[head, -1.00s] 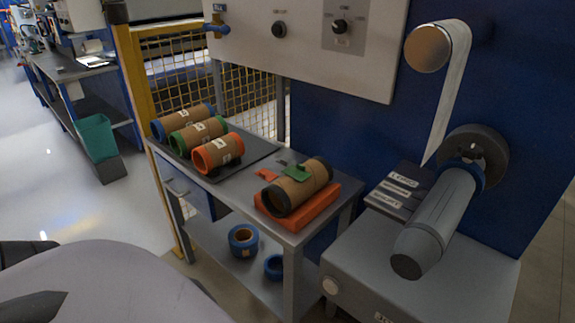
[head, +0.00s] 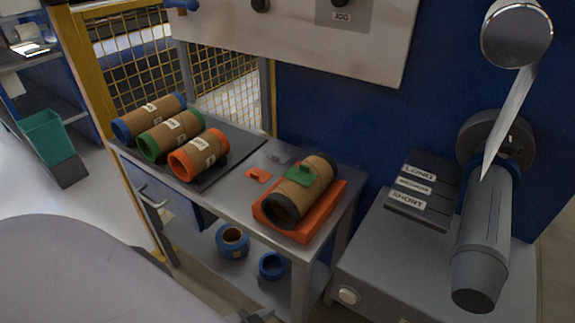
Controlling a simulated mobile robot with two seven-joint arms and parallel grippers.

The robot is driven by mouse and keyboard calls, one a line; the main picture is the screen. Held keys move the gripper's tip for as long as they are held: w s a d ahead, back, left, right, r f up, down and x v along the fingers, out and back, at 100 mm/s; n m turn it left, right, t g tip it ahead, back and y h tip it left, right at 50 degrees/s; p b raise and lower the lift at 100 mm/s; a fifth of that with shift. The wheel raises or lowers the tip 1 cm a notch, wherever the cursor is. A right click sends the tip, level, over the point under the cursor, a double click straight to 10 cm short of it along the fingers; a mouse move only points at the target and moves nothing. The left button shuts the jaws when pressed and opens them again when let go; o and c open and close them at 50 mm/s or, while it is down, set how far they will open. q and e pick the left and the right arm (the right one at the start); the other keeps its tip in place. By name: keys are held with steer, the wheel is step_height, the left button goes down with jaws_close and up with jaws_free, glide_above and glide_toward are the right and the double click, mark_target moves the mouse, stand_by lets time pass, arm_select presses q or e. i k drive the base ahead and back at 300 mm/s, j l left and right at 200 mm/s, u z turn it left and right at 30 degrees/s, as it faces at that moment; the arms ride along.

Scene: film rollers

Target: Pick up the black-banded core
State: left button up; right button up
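The black-banded core (head: 288,202) is a brown cardboard tube with black end bands. It lies in an orange cradle (head: 318,216) at the right end of the grey bench. A green piece (head: 293,176) sits on top of it. Neither gripper shows clearly in the head view. A large pale rounded shape, which seems to be part of my body, fills the lower left.
Blue-, green- and orange-banded cores (head: 202,157) lie on a dark mat (head: 238,150) on the bench (head: 228,187). Blue rings (head: 232,240) sit on the lower shelf. A grey machine with a roller (head: 484,230) stands at right. A teal bin (head: 47,137) is at left.

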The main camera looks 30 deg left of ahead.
mark_target(285, 207)
steer(key=i+j, duration=0.1)
steer(key=j, duration=1.7)
steer(key=i+z, duration=0.05)
